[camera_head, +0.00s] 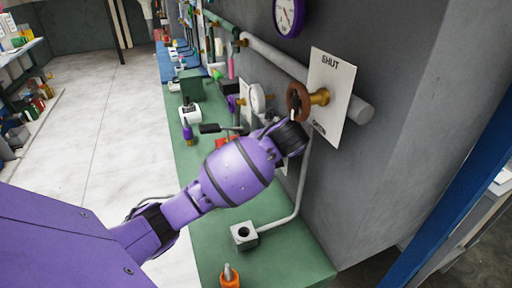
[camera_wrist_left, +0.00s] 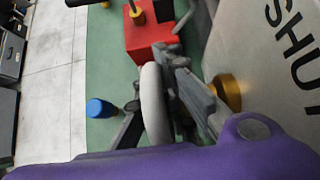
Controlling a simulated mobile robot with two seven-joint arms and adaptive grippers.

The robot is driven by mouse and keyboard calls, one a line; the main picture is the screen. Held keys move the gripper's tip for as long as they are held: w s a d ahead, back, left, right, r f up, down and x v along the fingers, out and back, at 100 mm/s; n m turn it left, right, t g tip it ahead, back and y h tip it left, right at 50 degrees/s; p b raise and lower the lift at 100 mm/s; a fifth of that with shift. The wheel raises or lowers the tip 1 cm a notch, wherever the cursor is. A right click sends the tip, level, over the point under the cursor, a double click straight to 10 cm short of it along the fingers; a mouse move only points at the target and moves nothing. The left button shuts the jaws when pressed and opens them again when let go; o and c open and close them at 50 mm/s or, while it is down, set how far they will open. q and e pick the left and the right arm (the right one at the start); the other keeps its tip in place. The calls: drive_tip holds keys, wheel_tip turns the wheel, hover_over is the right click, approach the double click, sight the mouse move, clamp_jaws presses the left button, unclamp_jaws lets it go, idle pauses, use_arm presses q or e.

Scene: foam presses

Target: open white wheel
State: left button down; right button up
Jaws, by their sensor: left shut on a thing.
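The white wheel (camera_head: 257,98) stands on the wall, beyond the brown wheel (camera_head: 298,99) in the head view. In the left wrist view a pale wheel rim (camera_wrist_left: 154,105) shows nearly edge-on. My left gripper (camera_wrist_left: 168,78) is shut on this rim, with dark finger links on either side of it. A brass stem (camera_wrist_left: 229,92) is behind the fingers, by a plate (camera_wrist_left: 285,60) with SHUT lettering. In the head view my purple left arm reaches to the wall and its own wrist hides most of the gripper. My right gripper is not in view.
A long green bench (camera_head: 205,185) runs along the grey wall. A grey block with a bent pipe (camera_head: 243,236) and an orange bottle (camera_head: 230,278) stand on its near part. A red box (camera_wrist_left: 150,38) and a blue-capped thing (camera_wrist_left: 100,107) are close to the gripper.

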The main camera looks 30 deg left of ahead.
use_arm(q)
drive_tip(key=h, duration=0.1)
drive_tip(key=g, duration=0.1)
drive_tip(key=g+h, duration=0.1)
drive_tip(key=shift+s+d+f+h, duration=0.25)
drive_tip(key=shift+s+d+h, duration=0.05)
drive_tip(key=shift+s+d+f+g+h, duration=0.1)
drive_tip(key=shift+s+d+g+h, duration=0.1)
drive_tip(key=shift+g+h, duration=0.35)
drive_tip(key=shift+s+d+f+g+h, duration=0.1)
drive_tip(key=shift+s+d+g+h, duration=0.1)
drive_tip(key=shift+g+h, duration=0.35)
drive_tip(key=c, duration=1.8)
unclamp_jaws()
drive_tip(key=shift+w, duration=0.1)
drive_tip(key=v, duration=1.2)
drive_tip(key=shift+f, duration=0.1)
